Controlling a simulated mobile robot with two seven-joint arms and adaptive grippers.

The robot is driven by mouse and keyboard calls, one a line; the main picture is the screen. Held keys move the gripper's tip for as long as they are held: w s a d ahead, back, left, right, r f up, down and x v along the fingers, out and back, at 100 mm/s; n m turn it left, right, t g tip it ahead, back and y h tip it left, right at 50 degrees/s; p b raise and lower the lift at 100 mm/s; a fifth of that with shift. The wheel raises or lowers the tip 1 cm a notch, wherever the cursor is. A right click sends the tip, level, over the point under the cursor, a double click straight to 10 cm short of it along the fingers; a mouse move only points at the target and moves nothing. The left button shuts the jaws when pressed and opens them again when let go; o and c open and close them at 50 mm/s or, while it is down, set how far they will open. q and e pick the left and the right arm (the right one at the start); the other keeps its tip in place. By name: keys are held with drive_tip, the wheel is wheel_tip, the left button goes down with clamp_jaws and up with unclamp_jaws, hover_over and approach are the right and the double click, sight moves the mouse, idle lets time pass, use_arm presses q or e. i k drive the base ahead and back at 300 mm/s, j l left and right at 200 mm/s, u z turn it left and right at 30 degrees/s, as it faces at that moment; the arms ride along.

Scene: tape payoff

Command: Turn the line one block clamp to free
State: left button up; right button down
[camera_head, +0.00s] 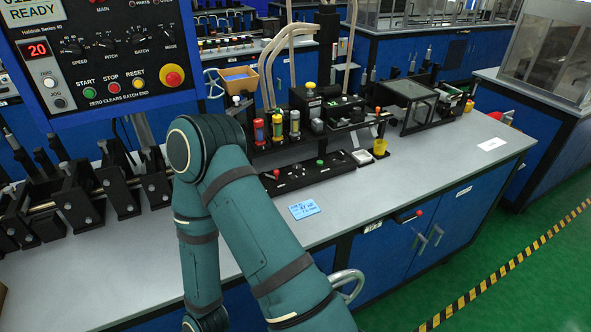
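A row of black blocks (78,190) with upright black levers stands on the left of the grey bench. I cannot tell which of them, if any, is the line one block clamp; no line label is readable. One of my teal arms rises from the bottom edge, bends at an elbow above the bench front and drops back down. It hides part of the bench between the black blocks and the middle station. Neither gripper shows in this view.
A blue control panel (105,50) reading READY overhangs the left. A black station (300,125) with coloured cylinders and a low black box (310,172) stand mid-bench. A blue card (304,209) lies near the front edge. The right part of the bench (440,155) is mostly clear.

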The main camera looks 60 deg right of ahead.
sight(341, 156)
drive_tip(key=z, duration=1.95)
